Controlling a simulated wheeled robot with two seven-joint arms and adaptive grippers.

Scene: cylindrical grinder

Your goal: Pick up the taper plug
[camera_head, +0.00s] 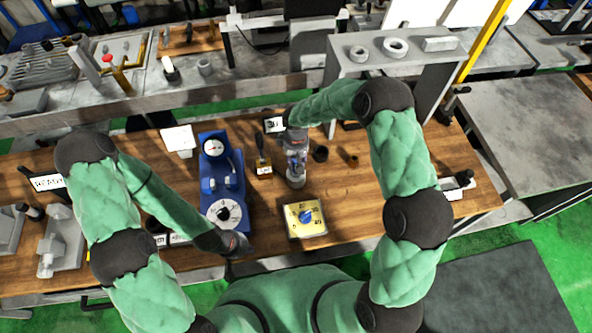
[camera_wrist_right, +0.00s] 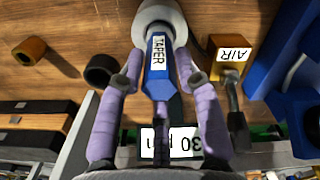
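The taper plug (camera_wrist_right: 157,62) has a blue faceted handle with a white TAPER label and a pale round end. In the head view it (camera_head: 296,181) stands on the wooden bench, partly covered by my right gripper (camera_head: 296,152). In the right wrist view my right gripper (camera_wrist_right: 161,80) is open, with one purple-wrapped finger on each side of the blue handle.
The blue gauge device (camera_head: 214,173) stands left of the plug. The AIR block (camera_wrist_right: 230,52) is close beside it, as are a black ring (camera_wrist_right: 101,70) and a brown ring (camera_wrist_right: 29,50). A yellow dial box (camera_head: 304,230) is in front. A grey shelf (camera_head: 437,62) rises behind.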

